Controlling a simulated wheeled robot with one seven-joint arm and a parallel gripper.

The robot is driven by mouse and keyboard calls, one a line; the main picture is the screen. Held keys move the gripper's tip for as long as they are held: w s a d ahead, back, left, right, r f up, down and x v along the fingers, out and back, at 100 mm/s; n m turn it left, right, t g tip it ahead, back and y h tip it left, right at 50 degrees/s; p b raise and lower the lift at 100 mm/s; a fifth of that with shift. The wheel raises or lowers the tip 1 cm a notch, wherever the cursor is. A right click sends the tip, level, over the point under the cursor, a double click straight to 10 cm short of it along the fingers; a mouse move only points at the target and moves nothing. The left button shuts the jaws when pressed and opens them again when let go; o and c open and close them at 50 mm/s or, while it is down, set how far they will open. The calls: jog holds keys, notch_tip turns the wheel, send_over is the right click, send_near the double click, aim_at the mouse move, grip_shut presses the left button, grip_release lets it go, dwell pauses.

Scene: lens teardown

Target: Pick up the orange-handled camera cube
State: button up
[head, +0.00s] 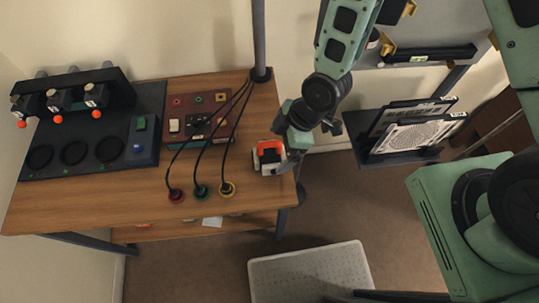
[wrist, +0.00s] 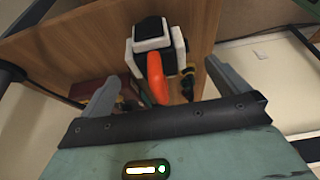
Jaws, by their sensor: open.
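The orange-handled camera cube (head: 264,163) sits near the right edge of the wooden table. It has a white and black body and an orange handle. In the wrist view the cube (wrist: 152,32) is at the top centre, its orange handle (wrist: 157,78) facing my gripper. My gripper (head: 283,150) is at the cube's right side in the head view and hides part of it. In the wrist view my gripper (wrist: 163,84) is open, one finger on either side of the handle. I cannot tell whether either finger touches the cube.
A black stand (head: 83,92) with several orange-tipped units is at the table's left. A grey pole (head: 259,35) rises behind the cube. A shelf (head: 400,158) with white-framed items stands right.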

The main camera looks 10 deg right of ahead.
aim_at(272, 152)
jog(key=shift+w+p+x, duration=0.15)
jog(key=shift+p+x, duration=0.25)
jog(key=shift+x, duration=0.75)
jog(key=shift+w+p+x, duration=0.1)
jog(key=shift+p+x, duration=0.3)
jog(key=shift+x, duration=0.75)
jog(key=shift+a, duration=0.1)
jog(key=shift+r, duration=0.1)
jog(key=c, duration=1.3)
jog(key=shift+c, duration=0.7)
jog(key=shift+r, duration=0.1)
